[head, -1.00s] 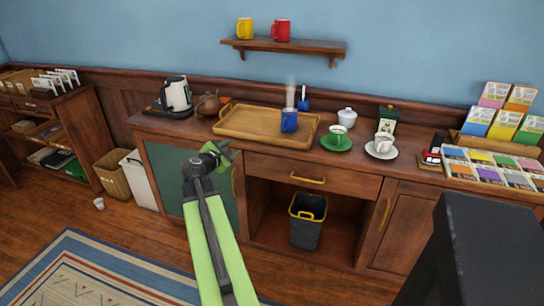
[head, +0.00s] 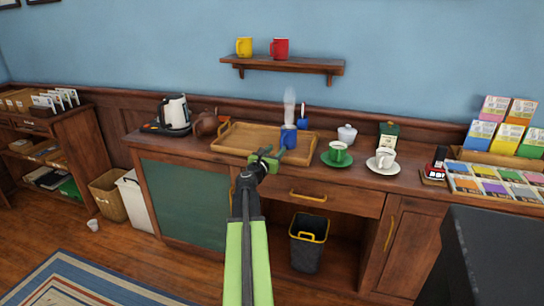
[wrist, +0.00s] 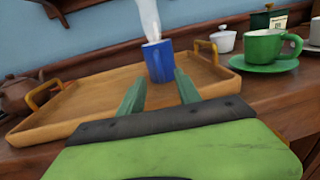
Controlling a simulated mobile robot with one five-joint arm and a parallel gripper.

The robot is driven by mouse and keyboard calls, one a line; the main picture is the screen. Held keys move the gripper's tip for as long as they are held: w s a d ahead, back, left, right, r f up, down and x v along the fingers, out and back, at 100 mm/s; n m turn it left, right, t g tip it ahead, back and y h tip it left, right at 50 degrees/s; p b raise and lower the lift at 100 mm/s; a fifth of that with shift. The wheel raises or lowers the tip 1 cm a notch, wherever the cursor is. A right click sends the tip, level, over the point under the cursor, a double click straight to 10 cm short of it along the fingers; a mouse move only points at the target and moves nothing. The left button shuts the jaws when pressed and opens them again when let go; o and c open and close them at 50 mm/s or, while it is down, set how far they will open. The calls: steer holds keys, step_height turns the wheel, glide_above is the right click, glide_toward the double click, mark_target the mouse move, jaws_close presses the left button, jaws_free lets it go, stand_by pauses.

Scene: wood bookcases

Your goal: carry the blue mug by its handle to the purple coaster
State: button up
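The blue mug (head: 288,137) stands upright on the wooden tray (head: 228,143) on the counter, with steam rising above it. It also shows in the wrist view (wrist: 159,60), beyond my fingers. Its handle cannot be made out. My gripper (head: 269,155) is in front of the tray's near edge, short of the mug. In the wrist view its two green fingers (wrist: 158,76) are apart with nothing between them, and the mug lies ahead of the gap. I cannot make out a purple coaster in either view.
A green cup (head: 338,152) and a white cup (head: 385,158) stand on saucers right of the tray. A white lidded pot (head: 347,134) is behind them. A kettle (head: 175,112) and brown teapot (head: 206,124) are left. A small blue item (head: 302,123) stands behind the mug.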

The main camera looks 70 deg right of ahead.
mark_target(281, 144)
steer(key=shift+s+d, duration=0.1)
steer(key=shift+d, duration=2.85)
jaws_close()
steer(key=shift+r, duration=0.15)
steer(key=shift+r+p, duration=2.85)
steer(key=shift+p, duration=0.15)
